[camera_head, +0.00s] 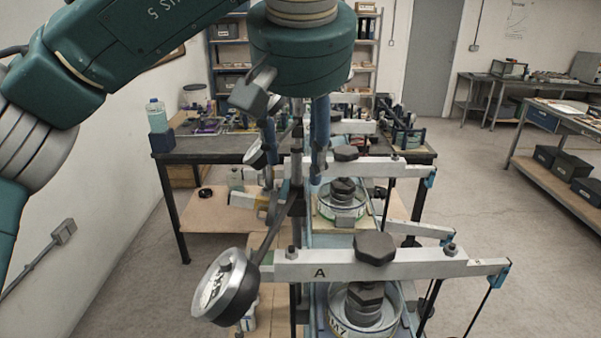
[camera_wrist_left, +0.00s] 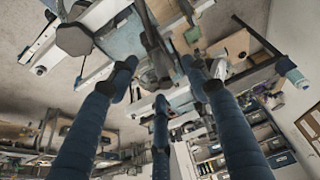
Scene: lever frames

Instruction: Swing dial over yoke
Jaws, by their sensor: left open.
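The near dial (camera_head: 222,287) is a round gauge with a white face and dark body. It hangs on a thin arm from an upright post (camera_head: 297,185), to the left of the near yoke and clear of it. The yoke is a pale beam marked A (camera_head: 330,265) with a dark hexagonal knob (camera_head: 375,248) above a round cell (camera_head: 365,310). My left gripper (camera_head: 294,168) points down with its blue fingers spread, around or in front of the post's upper part; I cannot tell which. The open fingers also show in the left wrist view (camera_wrist_left: 158,75). My right gripper is out of view.
Another frame stands behind, with its own dial (camera_head: 257,155), beam and cell (camera_head: 342,200). A dark workbench (camera_head: 205,150) with clutter lies beyond, and a side table (camera_head: 570,120) stands at the right.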

